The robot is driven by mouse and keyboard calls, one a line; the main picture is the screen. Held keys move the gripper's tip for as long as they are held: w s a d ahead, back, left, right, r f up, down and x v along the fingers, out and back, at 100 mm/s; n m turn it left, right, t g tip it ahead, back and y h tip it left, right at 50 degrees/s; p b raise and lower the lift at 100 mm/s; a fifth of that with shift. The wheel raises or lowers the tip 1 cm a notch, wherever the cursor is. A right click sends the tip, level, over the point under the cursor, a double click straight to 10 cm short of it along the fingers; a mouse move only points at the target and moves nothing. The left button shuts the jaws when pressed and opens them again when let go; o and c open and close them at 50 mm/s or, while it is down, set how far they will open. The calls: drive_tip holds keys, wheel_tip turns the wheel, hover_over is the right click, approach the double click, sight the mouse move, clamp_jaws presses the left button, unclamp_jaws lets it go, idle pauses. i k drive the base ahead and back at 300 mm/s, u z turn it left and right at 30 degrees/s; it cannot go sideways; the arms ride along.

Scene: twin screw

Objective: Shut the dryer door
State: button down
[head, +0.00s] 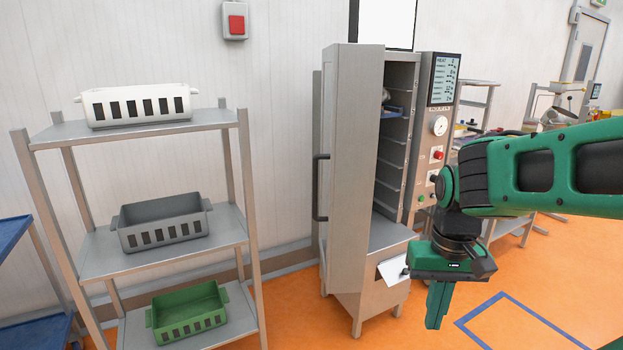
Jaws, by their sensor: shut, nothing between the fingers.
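The dryer is a tall steel cabinet (374,308) in the middle of the head view. Its door appears to be the broad steel panel (355,150) at the left, standing open. A dark handle (319,188) sticks out at the panel's left edge. The shelved inside (396,155) shows. My gripper (437,308) is shut and empty, pointing down in front of the cabinet's lower right, apart from the door and handle.
At the left stands a metal rack (245,160) with white (137,104), grey (163,222) and green (188,312) crates. A control panel (440,140) adjoins the dryer's right side. Orange floor (300,300) is clear between rack and dryer.

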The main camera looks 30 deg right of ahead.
sight(352, 74)
drive_tip(key=u, duration=0.05)
drive_tip(key=i, duration=1)
drive_tip(key=z, duration=0.05)
